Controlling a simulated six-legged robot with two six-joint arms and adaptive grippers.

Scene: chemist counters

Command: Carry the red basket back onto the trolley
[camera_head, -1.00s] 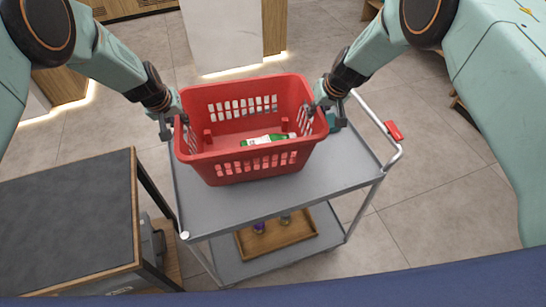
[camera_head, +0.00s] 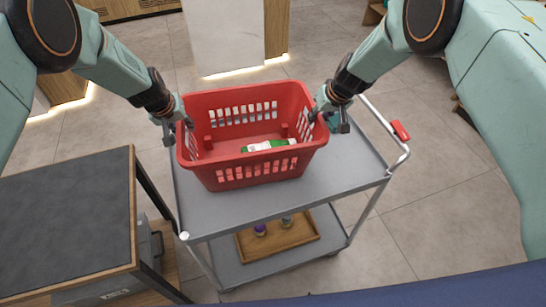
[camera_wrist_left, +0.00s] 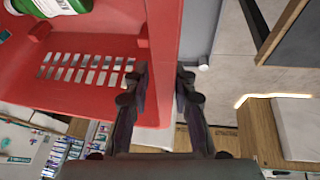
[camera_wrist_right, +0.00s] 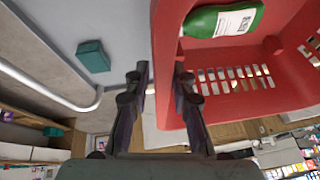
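The red basket (camera_head: 245,172) sits upright on the top shelf of the grey trolley (camera_head: 215,215). A green bottle with a white label (camera_head: 270,146) lies inside it and also shows in the right wrist view (camera_wrist_right: 222,22). My left gripper (camera_head: 178,128) is at the basket's left rim, its fingers apart with the red wall (camera_wrist_left: 163,50) between them. My right gripper (camera_head: 327,120) is at the right rim, its fingers also apart, one on each side of the wall (camera_wrist_right: 166,45). A gap shows between fingers and wall.
A dark-topped counter (camera_head: 65,220) stands close to the trolley's left. A small teal box (camera_wrist_right: 93,56) is on the shelf beside the basket. A wooden tray (camera_head: 290,238) is on the trolley's lower shelf. The trolley's red-gripped handle (camera_head: 400,130) is at right.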

